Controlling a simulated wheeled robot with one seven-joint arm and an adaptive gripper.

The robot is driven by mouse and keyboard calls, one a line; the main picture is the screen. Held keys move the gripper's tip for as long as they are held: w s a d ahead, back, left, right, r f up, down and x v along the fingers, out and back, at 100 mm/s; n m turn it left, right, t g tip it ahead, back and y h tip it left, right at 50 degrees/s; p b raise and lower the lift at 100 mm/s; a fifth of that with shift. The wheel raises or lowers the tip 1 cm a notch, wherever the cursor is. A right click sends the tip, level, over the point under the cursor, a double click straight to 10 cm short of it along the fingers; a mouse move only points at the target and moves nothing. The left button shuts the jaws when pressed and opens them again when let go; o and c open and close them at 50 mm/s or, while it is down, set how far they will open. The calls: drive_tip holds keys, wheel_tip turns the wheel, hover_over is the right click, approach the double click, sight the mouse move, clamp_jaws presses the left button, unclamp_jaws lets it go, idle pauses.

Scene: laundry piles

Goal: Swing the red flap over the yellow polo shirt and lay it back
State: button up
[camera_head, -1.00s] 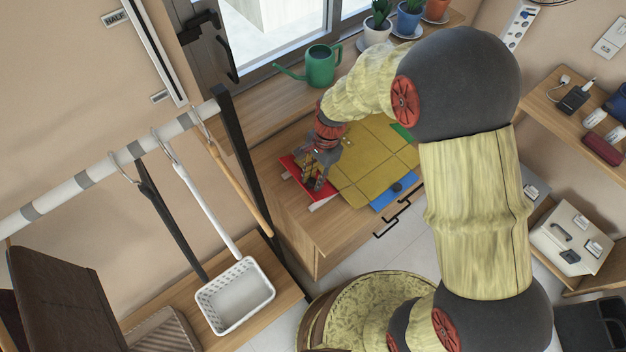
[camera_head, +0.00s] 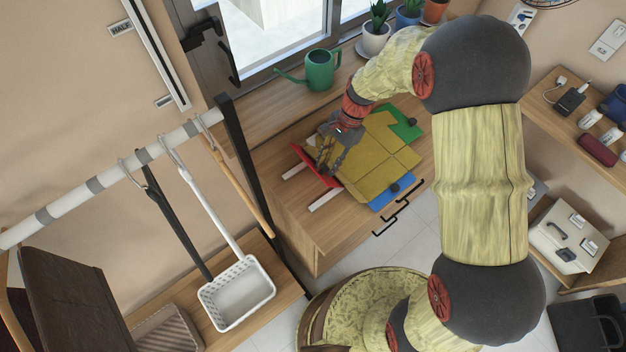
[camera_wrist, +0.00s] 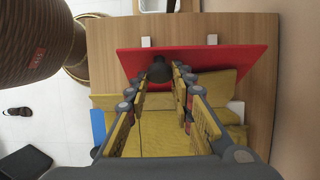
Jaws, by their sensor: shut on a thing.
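The red flap (camera_head: 313,163) is tilted up at the left end of the folding board on the wooden counter. In the wrist view the red flap (camera_wrist: 222,62) spans the middle, with a dark round knob (camera_wrist: 160,70) on it. My gripper (camera_head: 326,160) is shut on this knob; in the wrist view the fingers (camera_wrist: 161,78) close around it. The yellow polo shirt (camera_head: 375,160) lies on the board, right of the red flap, with part of it raised beside the flap. It also shows below the fingers in the wrist view (camera_wrist: 165,135).
A blue flap (camera_head: 385,201) with a dark knob and a green flap (camera_head: 408,128) lie at the board's other sides. White supports (camera_head: 324,200) show left of the red flap. A green watering can (camera_head: 320,68) stands behind on the sill. A black rail (camera_head: 385,232) runs along the front edge.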

drive_tip(key=shift+w+d, duration=0.1)
drive_tip(key=shift+d, duration=0.05)
drive_tip(key=shift+c, duration=0.2)
drive_tip(key=w+d, duration=0.1)
drive_tip(key=w+d+r+p, duration=0.1)
drive_tip(key=d, duration=0.1)
drive_tip(key=shift+w+g+y, duration=0.15)
drive_tip(key=shift+g+y, duration=0.15)
drive_tip(key=shift+y, duration=0.1)
drive_tip(key=shift+w+d+g+y+p, duration=0.15)
drive_tip(key=shift+w+d+y+p, duration=0.1)
drive_tip(key=shift+w+d, duration=0.45)
drive_tip(key=shift+w+d+g+y+p, duration=0.2)
drive_tip(key=shift+w+d, duration=0.3)
drive_tip(key=shift+d, duration=0.35)
drive_tip(key=shift+d, duration=0.1)
